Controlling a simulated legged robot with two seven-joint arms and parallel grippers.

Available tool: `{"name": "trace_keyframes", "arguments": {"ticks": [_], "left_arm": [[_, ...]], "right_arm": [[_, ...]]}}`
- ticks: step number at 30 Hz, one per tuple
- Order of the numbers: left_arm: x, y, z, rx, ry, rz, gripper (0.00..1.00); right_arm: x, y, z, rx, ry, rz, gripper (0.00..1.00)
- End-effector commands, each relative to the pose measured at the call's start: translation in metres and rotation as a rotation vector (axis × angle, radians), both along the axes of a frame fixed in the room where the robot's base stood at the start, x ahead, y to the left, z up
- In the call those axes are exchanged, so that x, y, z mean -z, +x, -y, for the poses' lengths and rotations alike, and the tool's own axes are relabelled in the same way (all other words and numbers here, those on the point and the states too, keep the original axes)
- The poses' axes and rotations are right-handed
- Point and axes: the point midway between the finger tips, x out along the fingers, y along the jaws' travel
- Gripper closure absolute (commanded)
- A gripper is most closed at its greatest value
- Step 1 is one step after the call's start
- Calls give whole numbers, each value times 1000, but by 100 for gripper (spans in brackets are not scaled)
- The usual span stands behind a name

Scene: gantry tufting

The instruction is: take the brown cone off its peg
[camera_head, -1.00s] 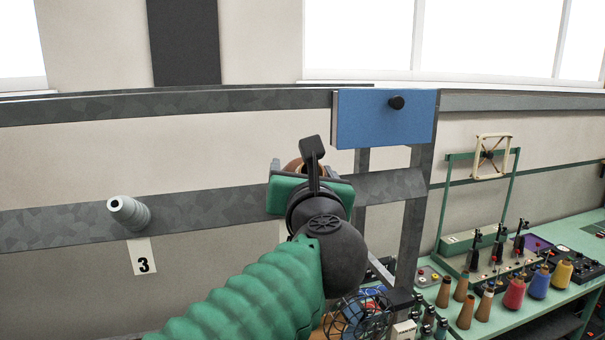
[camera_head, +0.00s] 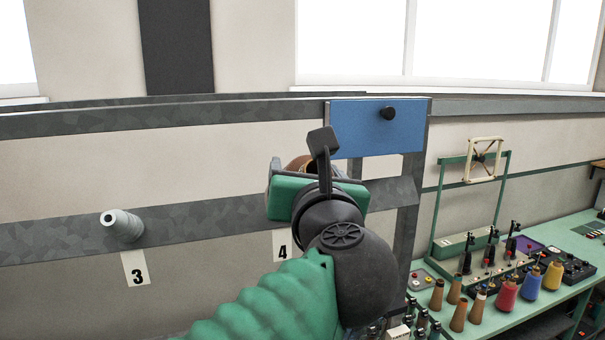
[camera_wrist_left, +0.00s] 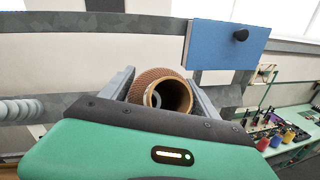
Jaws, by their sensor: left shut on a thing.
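The brown cone (camera_wrist_left: 166,92) shows in the left wrist view with its open hollow end towards the camera. My left gripper (camera_wrist_left: 158,95) has a finger on each side of it and is shut on it. In the head view my left gripper (camera_head: 318,172) is at the grey rail above the label 4, and only a bit of the brown cone (camera_head: 297,164) shows behind it. The peg is hidden, so I cannot tell whether the cone is still around it. My right gripper is not in view.
A grey cone (camera_head: 122,225) sits on the rail (camera_head: 50,241) to the left, above the label 3 (camera_head: 135,268). A blue panel (camera_head: 375,128) with a black knob is just above and right of my gripper. A green bench (camera_head: 560,236) with several cones stands at the right.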

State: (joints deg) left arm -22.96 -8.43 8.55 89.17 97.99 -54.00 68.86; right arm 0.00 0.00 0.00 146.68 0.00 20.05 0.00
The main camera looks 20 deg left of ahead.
Motion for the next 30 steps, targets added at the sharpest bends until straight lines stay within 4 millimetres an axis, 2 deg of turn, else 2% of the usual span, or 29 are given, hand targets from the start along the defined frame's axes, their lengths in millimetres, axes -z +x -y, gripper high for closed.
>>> {"name": "trace_keyframes", "arguments": {"ticks": [30], "left_arm": [[-41, -47, 32, 1, 0, 1, 100]], "right_arm": [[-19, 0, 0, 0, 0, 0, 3]]}}
